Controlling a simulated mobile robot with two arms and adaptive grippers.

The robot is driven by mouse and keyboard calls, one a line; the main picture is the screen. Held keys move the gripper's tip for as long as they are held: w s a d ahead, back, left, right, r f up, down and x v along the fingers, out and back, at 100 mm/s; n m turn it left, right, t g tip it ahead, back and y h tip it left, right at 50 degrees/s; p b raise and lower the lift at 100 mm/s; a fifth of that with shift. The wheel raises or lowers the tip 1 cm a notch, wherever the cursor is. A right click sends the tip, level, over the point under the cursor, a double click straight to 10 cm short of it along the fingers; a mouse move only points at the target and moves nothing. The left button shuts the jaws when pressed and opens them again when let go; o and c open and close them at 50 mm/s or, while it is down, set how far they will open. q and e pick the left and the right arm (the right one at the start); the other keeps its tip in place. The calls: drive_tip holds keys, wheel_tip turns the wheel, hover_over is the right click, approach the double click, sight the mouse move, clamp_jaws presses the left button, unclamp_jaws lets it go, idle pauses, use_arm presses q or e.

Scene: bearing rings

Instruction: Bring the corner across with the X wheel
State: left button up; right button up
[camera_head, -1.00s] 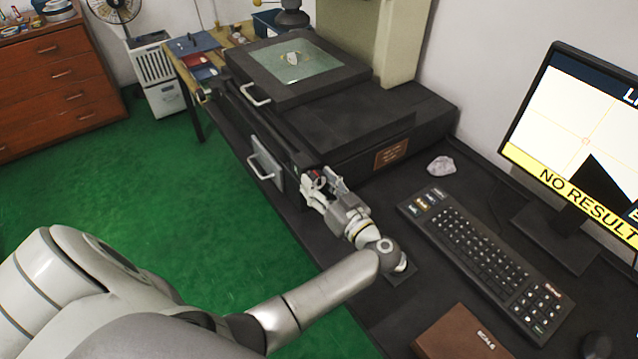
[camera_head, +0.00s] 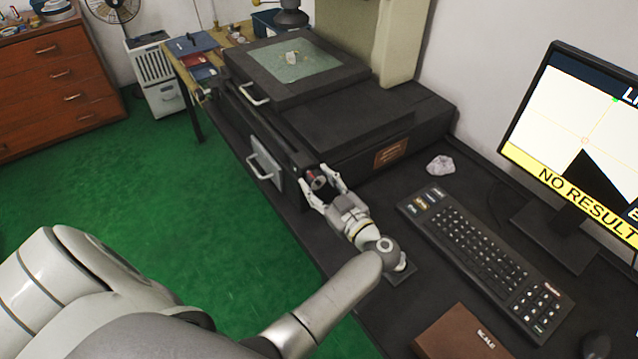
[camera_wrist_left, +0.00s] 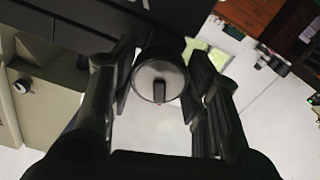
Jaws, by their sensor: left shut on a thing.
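The X wheel (camera_head: 317,180) is a small dark knob with a red part at the near end of the machine's front. My left gripper (camera_head: 322,188) has its fingers on either side of it and is shut on it. In the left wrist view the wheel (camera_wrist_left: 160,82) shows as a round grey face with a dark bar and a small red mark, between the fingers. On the monitor (camera_head: 560,165) the dark corner (camera_head: 598,180) points up, its tip close to the crosshair (camera_head: 585,141). A yellow strip reads "NO RESULT". My right gripper is out of view.
The machine's glass stage (camera_head: 300,62) carries a small pale part (camera_head: 291,56). A keyboard (camera_head: 485,260), a pale lump (camera_head: 440,164) and a brown box (camera_head: 465,335) lie on the dark desk. Green floor is open to the left.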

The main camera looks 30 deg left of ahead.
use_arm(q)
drive_tip(key=o, duration=1)
